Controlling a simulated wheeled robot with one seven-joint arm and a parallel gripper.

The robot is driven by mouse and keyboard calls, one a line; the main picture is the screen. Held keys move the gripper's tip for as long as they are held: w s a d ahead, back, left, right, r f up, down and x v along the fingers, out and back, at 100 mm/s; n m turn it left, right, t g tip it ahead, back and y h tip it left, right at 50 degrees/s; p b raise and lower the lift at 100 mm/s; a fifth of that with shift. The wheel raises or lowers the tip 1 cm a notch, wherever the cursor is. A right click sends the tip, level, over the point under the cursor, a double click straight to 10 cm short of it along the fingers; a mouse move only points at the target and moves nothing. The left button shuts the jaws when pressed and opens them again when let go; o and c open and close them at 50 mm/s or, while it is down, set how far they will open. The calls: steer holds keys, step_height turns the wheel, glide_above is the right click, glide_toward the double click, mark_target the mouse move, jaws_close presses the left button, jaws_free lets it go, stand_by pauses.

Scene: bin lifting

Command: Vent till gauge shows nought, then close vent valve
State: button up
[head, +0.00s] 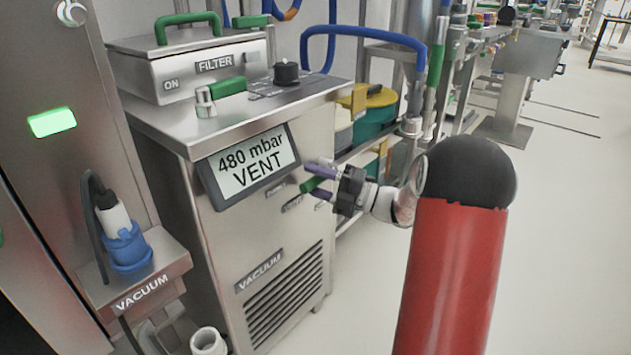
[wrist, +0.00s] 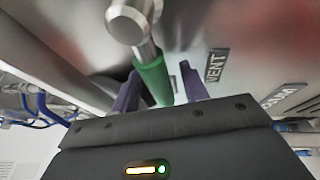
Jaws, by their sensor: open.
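The gauge (head: 248,163) is a tilted screen on the front of the steel vacuum unit. It reads 480 mbar, with VENT below. The vent valve's green lever (head: 312,184) sticks out from the unit's front, just right of the screen. In the wrist view the green lever (wrist: 152,78) hangs from a round metal valve body (wrist: 133,20), beside a VENT label (wrist: 216,66). My gripper (head: 316,181) has its two purple fingers apart, one on each side of the lever. The gripper is open in the wrist view (wrist: 160,92); whether a finger touches the lever is unclear.
A filter box (head: 190,62) with a green handle, a second green-handled valve (head: 222,92) and a black knob (head: 286,72) sit on top of the unit. A blue plug (head: 126,248) stands on the left shelf. Open floor (head: 560,230) lies to the right.

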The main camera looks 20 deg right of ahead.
jaws_close()
